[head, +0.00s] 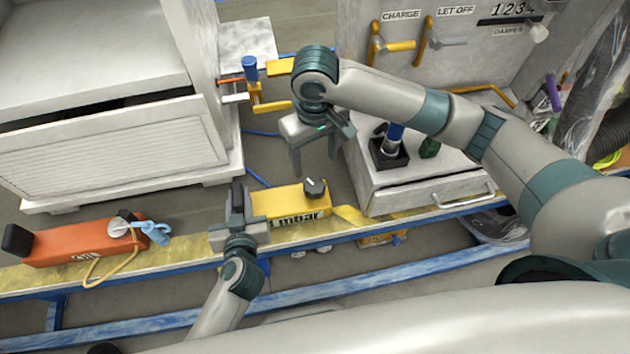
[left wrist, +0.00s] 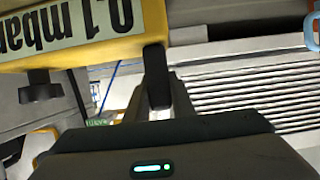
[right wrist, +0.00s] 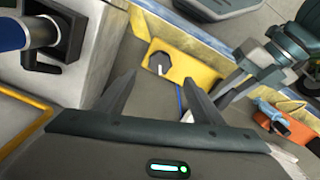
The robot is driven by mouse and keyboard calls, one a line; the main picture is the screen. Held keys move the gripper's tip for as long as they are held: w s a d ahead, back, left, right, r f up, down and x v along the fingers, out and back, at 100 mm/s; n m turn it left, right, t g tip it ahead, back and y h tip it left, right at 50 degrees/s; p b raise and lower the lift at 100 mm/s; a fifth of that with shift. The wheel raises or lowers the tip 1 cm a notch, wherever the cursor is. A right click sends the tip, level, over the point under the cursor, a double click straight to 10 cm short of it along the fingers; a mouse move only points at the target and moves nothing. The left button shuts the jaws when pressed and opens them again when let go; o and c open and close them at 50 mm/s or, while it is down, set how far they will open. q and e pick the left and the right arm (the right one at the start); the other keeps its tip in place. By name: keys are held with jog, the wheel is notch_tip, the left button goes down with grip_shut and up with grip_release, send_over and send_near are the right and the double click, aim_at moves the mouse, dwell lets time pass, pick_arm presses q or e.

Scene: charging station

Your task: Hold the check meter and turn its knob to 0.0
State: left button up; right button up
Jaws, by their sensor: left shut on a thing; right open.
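The yellow check meter (head: 283,206) lies on the yellow-edged ledge in the head view. Its label, partly seen as "mbar", shows in the head view, and the left wrist view shows its display (left wrist: 75,22) reading 0.1 mbar. Its black knob (head: 315,188) with a white mark is on its right end; it also shows in the right wrist view (right wrist: 160,62). My left gripper (head: 240,200) is shut on the meter's left end. My right gripper (head: 317,145) is open and empty, above and behind the knob, apart from it.
An orange device (head: 80,243) with a blue clip and a yellow cord lies left on the ledge (head: 190,245). A grey box (head: 415,180) with a handle stands right of the meter. A white louvred cabinet (head: 120,150) is at back left. A panel with CHARGE and LET OFF levers is behind.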

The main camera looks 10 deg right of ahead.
aim_at(315, 186)
notch_tip(315, 186, down, 11)
jog(key=shift+f, duration=0.15)
dwell(0.4)
jog(key=c, duration=1)
